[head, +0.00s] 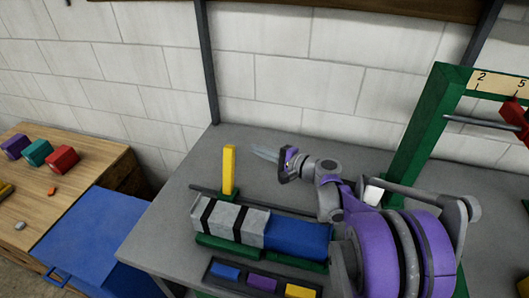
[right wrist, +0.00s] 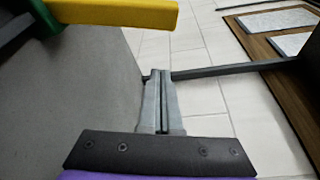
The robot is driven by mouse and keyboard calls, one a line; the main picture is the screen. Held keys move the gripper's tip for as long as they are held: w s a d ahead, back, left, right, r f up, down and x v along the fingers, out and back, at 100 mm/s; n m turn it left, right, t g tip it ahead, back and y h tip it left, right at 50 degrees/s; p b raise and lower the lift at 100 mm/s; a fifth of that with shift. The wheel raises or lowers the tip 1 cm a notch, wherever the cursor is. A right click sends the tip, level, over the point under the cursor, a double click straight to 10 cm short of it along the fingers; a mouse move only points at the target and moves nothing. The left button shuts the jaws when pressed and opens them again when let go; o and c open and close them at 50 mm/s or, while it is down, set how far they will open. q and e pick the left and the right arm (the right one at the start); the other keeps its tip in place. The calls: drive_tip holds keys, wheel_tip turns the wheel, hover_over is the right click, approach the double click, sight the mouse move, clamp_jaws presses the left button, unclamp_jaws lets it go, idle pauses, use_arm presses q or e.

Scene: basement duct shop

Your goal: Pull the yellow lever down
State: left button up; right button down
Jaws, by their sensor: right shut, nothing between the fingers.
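The yellow lever (head: 229,170) stands upright on the grey bench, behind a grey block with black bands. In the right wrist view the yellow lever (right wrist: 112,13) runs across the top left, and its free end points right. My right gripper (head: 256,152) is shut and empty, just right of the lever's upper part in the head view. Its fingers point left, with a gap between them and the lever. In the right wrist view the shut fingertips (right wrist: 161,78) lie below the lever, apart from it. My left gripper is out of view.
The grey block (head: 229,218) and blue block (head: 297,237) sit in front of the lever. A tray (head: 212,272) with coloured pieces lies at the bench front. A green frame (head: 430,125) stands right. A wooden table (head: 95,165) with coloured blocks is at left.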

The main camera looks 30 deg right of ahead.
sight(229, 172)
drive_tip(key=a, duration=0.1)
drive_tip(key=w+a, duration=0.1)
drive_tip(key=a, duration=0.1)
drive_tip(key=w+a+p, duration=0.1)
drive_tip(key=a, duration=0.1)
drive_tip(key=shift+w+r, duration=0.25)
drive_tip(key=shift+r, duration=0.1)
drive_tip(key=shift+a, duration=0.1)
